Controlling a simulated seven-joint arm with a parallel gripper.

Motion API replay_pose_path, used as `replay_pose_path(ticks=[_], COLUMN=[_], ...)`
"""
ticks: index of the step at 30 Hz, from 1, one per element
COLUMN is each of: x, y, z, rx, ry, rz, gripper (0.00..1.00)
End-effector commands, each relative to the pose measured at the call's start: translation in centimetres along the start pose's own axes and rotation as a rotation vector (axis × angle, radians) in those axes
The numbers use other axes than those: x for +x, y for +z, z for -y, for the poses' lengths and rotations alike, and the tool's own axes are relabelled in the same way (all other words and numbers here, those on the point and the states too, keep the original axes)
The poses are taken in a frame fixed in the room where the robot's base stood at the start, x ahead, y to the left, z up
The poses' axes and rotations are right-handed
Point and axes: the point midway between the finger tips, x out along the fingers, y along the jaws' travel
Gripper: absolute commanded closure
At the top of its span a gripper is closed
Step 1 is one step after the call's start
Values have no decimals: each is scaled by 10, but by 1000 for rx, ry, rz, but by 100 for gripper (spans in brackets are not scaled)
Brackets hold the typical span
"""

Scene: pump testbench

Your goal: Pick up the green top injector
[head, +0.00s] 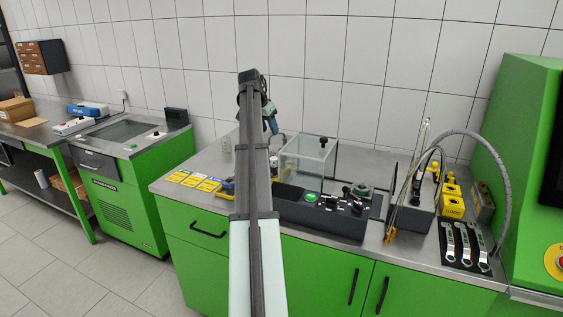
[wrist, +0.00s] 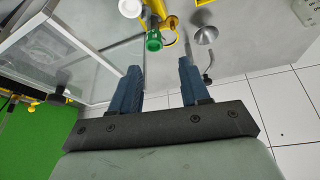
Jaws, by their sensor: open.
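The green top injector (wrist: 154,40) shows in the wrist view at the upper middle, its green end toward me, with yellow parts beside and behind it. My gripper (wrist: 160,65) is open and empty, with two blue fingers spread apart. The green end lies just past the fingertips in the picture, nearer the left finger, and is not between them. I cannot tell the exact gap. In the head view my arm stretches over the bench and hides much of the area behind it. I cannot make out the injector there.
A clear glass box (head: 309,158) stands right of my arm; its pane (wrist: 62,50) is near the left finger in the wrist view. A grey funnel-shaped part (wrist: 205,34) is to the right. A black control panel (head: 320,210), wrenches (head: 463,245) and yellow label cards (head: 193,181) sit on the bench.

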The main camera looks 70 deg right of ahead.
Motion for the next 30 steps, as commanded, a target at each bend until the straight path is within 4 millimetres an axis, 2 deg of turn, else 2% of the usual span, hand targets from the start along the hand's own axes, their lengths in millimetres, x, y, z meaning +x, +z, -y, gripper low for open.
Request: replay_pose_path(ticks=[3, 8, 14, 22, 30], x=[2, 8, 32, 77, 92], y=[-8, -10, -9, -8, -7], z=[-11, -14, -14, -13, -13], rx=[48, 62, 61, 59, 59], ry=[-10, -13, -11, -11, -12], rz=[21, 28, 28, 28, 26], gripper=[54, 54, 54, 54, 54])
